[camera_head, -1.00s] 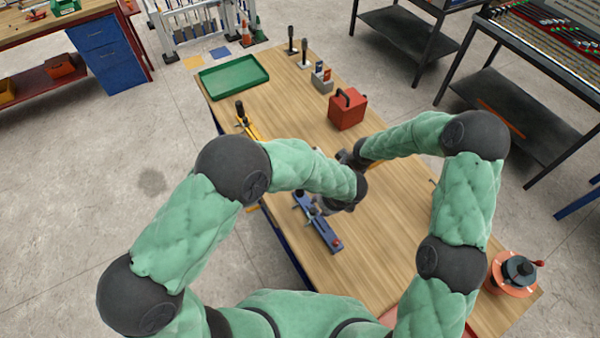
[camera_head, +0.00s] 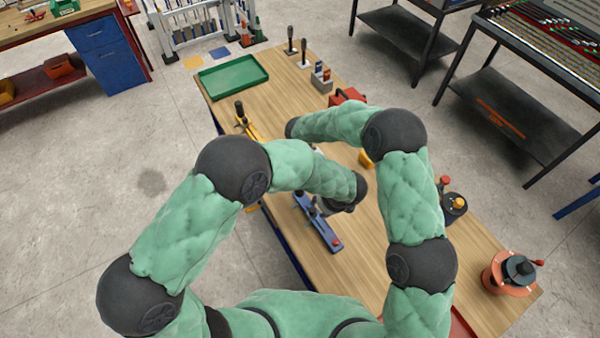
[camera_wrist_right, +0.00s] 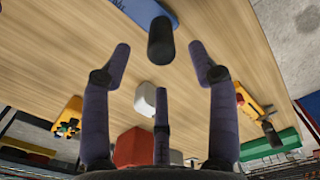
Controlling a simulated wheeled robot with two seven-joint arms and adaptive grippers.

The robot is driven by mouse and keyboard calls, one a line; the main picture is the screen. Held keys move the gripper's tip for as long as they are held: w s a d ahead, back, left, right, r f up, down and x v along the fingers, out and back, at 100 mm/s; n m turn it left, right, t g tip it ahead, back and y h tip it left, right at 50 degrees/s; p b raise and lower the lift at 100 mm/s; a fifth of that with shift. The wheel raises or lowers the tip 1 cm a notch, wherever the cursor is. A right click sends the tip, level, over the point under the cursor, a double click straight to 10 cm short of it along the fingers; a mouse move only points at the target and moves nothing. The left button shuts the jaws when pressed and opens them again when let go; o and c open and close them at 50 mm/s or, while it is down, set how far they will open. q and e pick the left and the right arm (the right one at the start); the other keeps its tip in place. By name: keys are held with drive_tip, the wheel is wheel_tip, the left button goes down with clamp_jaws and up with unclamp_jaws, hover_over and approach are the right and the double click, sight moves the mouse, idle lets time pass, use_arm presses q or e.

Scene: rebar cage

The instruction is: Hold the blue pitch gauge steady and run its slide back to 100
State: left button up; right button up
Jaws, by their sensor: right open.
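The blue pitch gauge (camera_head: 322,226) lies on the wooden bench in the head view, with a small red part at its near end. My left gripper (camera_head: 323,206) is at the gauge's far half, mostly hidden by my wrist; whether its fingers are shut on the gauge cannot be told. My right gripper (camera_wrist_right: 158,47) is open in the right wrist view. A black cylinder (camera_wrist_right: 160,40) shows between its fingertips, with no clear contact. A blue piece (camera_wrist_right: 152,12) with lettering, likely the gauge, shows at the top edge. The slide and its reading are not legible.
A green tray (camera_head: 205,88), a yellow tool with a black handle (camera_head: 245,122) and a red box (camera_head: 345,95) stand on the bench. A red-orange round device (camera_head: 510,275) sits at the near right. A white block (camera_wrist_right: 150,100) shows beyond the right fingers.

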wheel_tip(320, 180, down, 9)
drive_tip(key=shift+f, duration=0.1)
idle(0.3)
drive_tip(key=shift+c, duration=0.3)
clamp_jaws()
use_arm(q)
drive_tip(key=shift+s, duration=0.2)
drive_tip(key=c, duration=0.7)
drive_tip(key=s+m, duration=0.1)
drive_tip(key=s, duration=0.1)
drive_tip(key=s+d+m, duration=0.1)
drive_tip(key=s, duration=0.1)
drive_tip(key=s+d+m+t+h, duration=0.1)
drive_tip(key=s+m, duration=0.1)
drive_tip(key=s, duration=0.1)
clamp_jaws()
approach(315, 220)
drive_tip(key=f, duration=0.1)
drive_tip(key=s+f, duration=0.1)
drive_tip(key=s+d+f, duration=0.1)
drive_tip(key=f, duration=0.1)
drive_tip(key=shift+s+f, duration=0.1)
drive_tip(key=shift+s, duration=0.15)
drive_tip(key=w, duration=0.1)
drive_tip(key=w+a, duration=0.1)
drive_tip(key=w, duration=0.1)
drive_tip(key=shift+a, duration=0.15)
drive_tip(key=shift+w+a, duration=0.15)
drive_tip(key=shift+w, duration=0.25)
